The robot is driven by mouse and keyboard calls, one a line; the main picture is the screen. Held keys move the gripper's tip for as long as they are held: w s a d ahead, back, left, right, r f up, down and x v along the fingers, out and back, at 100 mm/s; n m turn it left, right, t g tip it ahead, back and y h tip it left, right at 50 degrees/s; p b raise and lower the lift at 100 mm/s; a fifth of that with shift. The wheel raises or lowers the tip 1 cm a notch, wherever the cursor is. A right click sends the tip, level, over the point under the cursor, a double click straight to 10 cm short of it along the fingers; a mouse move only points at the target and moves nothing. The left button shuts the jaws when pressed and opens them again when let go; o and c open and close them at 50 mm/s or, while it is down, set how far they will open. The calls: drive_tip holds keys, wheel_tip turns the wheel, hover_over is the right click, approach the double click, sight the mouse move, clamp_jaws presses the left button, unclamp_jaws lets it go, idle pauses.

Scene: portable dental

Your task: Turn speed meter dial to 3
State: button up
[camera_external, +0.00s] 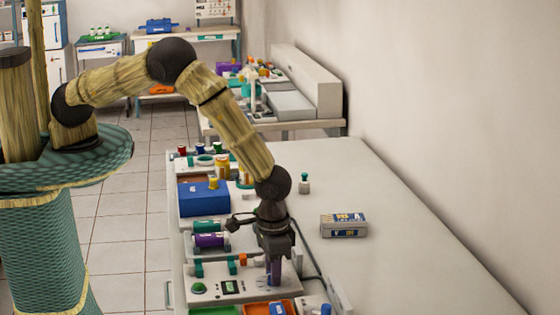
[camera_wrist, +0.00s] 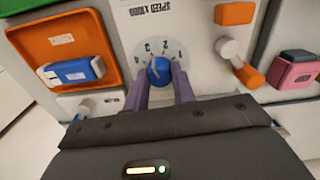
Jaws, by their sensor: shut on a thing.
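The blue speed dial (camera_wrist: 159,70) sits on a pale panel (camera_wrist: 190,20) with numbers around it and the lettering "SPEED x1000", upside down in the wrist view. A pale pointer line crosses the knob, but I cannot tell for certain which number it marks. My gripper (camera_wrist: 160,88) has its two purple fingers shut on the dial, one on each side. In the external view my gripper (camera_external: 274,270) points straight down at the dental unit's panel (camera_external: 228,286), and its fingers hide the dial there.
An orange tray (camera_wrist: 104,24) holds a blue-and-white piece (camera_wrist: 75,71) to the left. An orange-tipped lever (camera_wrist: 248,75) and a pink block (camera_wrist: 294,72) are to the right. A small box (camera_external: 343,226) lies on the counter (camera_external: 400,270), which is mostly clear.

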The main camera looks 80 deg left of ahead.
drive_tip(key=shift+w+r, duration=0.1)
drive_tip(key=o, duration=1)
wheel_tip(320, 180, up, 17)
drive_tip(key=b, duration=0.3)
drive_tip(key=shift+r, duration=0.15)
